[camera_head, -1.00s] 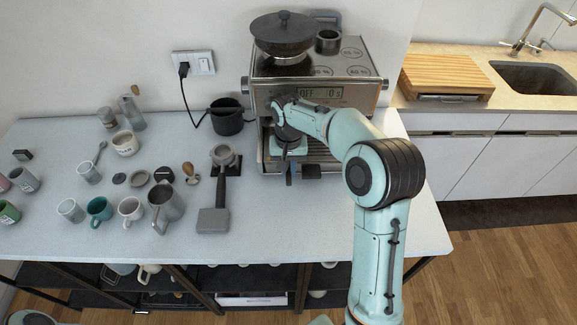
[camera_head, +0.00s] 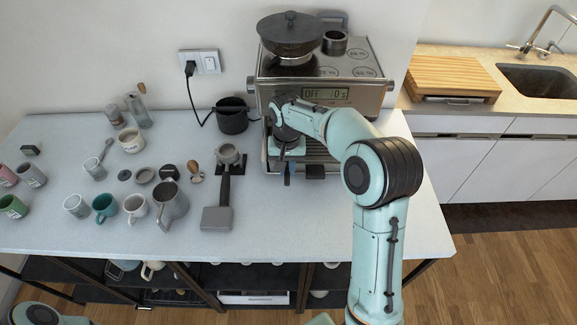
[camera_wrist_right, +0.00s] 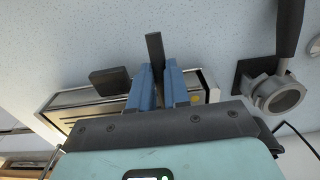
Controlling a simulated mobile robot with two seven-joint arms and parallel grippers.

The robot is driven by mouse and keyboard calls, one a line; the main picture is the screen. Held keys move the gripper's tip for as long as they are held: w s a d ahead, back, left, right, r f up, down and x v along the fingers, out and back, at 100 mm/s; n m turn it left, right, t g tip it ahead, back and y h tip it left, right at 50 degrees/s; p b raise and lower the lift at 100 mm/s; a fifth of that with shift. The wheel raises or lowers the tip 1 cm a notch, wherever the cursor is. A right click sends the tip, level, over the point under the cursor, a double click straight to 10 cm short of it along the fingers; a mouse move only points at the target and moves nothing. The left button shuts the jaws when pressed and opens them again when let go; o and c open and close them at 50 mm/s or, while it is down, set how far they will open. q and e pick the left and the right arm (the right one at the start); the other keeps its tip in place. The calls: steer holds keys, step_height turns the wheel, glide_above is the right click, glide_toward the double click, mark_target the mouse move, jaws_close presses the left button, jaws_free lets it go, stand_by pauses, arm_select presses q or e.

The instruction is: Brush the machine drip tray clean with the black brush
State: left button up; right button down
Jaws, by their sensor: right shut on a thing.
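The coffee machine (camera_head: 322,95) stands at the back right of the table. Its slatted drip tray (camera_head: 318,157) is low at its front, partly hidden by my right arm. My right gripper (camera_head: 287,174) is at the left part of the tray front. In the right wrist view, its blue fingers (camera_wrist_right: 156,88) are shut on the narrow black brush (camera_wrist_right: 154,48), whose end sticks out beyond them. The tray's metal edge (camera_wrist_right: 70,98) runs behind the fingers. Whether the bristles touch the tray is hidden. My left gripper is out of view.
A dark block (camera_head: 315,171) juts out just right of my right gripper. A portafilter (camera_head: 217,217) on a black stand and a black bin (camera_head: 231,116) are left of the machine. Mugs and a steel pitcher (camera_head: 171,206) fill the left table. The front right tabletop is clear.

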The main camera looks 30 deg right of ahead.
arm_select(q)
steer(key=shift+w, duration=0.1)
arm_select(e)
steer(key=shift+w+a, duration=0.35)
steer(key=shift+a, duration=0.2)
steer(key=shift+w+a, duration=0.3)
steer(key=shift+a, duration=0.2)
